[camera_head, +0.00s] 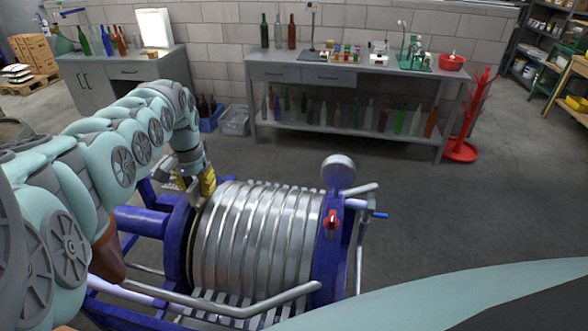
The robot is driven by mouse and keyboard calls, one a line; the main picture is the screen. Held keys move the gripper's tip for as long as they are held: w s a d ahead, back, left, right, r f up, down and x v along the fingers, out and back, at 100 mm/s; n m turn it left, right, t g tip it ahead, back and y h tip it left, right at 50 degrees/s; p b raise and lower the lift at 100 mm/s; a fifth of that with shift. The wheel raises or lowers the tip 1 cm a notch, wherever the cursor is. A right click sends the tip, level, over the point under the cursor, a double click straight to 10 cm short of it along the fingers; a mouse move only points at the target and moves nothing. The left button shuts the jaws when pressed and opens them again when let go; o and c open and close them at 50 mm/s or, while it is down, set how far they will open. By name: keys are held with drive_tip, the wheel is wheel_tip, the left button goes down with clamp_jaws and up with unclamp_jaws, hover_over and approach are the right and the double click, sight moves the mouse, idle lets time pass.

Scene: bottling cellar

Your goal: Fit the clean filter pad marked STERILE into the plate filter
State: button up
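The plate filter (258,240) stands in the lower middle of the head view, a blue frame holding a row of several upright silver plates. A round gauge (338,172) and a red valve handle (332,222) sit at its right end. My arm reaches in from the left, and my gripper (194,184), with yellow parts at its fingers, points down at the left end of the plates. I cannot tell whether it touches the filter, is open, or holds anything. I cannot make out a filter pad or a STERILE mark anywhere.
A grey bench (345,75) with bottles and small equipment stands at the back wall, beside a red bottle rack (462,150). A cabinet (120,72) is at back left. Blue (210,119) and grey (234,122) crates lie on the floor. Floor right of the filter is clear.

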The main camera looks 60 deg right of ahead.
drive_tip(key=shift+o, duration=1.1)
